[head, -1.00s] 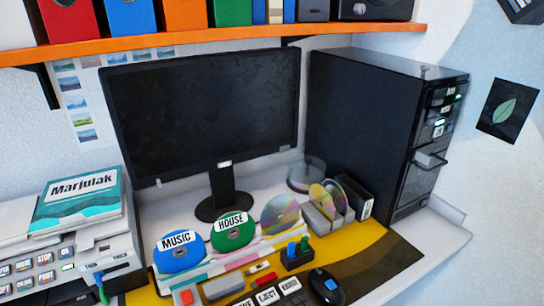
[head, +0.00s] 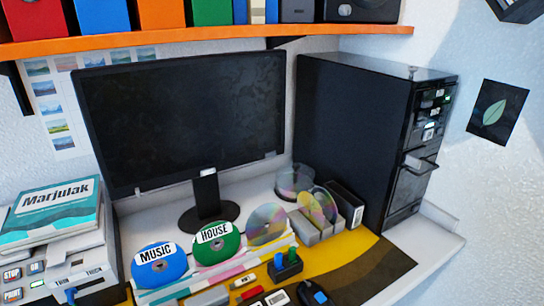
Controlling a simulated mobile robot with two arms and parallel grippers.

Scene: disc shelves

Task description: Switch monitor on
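The monitor (head: 185,115) stands on its round black base at the back of the desk, below the orange shelf. Its screen is black. A small pale patch (head: 207,172) shows at the middle of its lower bezel, and another small mark sits near each lower corner. Whether any of these is a button I cannot tell. Neither of my grippers is in the head view.
A black computer tower (head: 350,135) stands right of the monitor. In front are a blue MUSIC disc (head: 160,267), a green HOUSE disc (head: 216,246) and a clear disc (head: 267,224). A printer-like device (head: 60,262) with a Marjulak book (head: 50,212) is left. The orange shelf (head: 200,40) overhangs.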

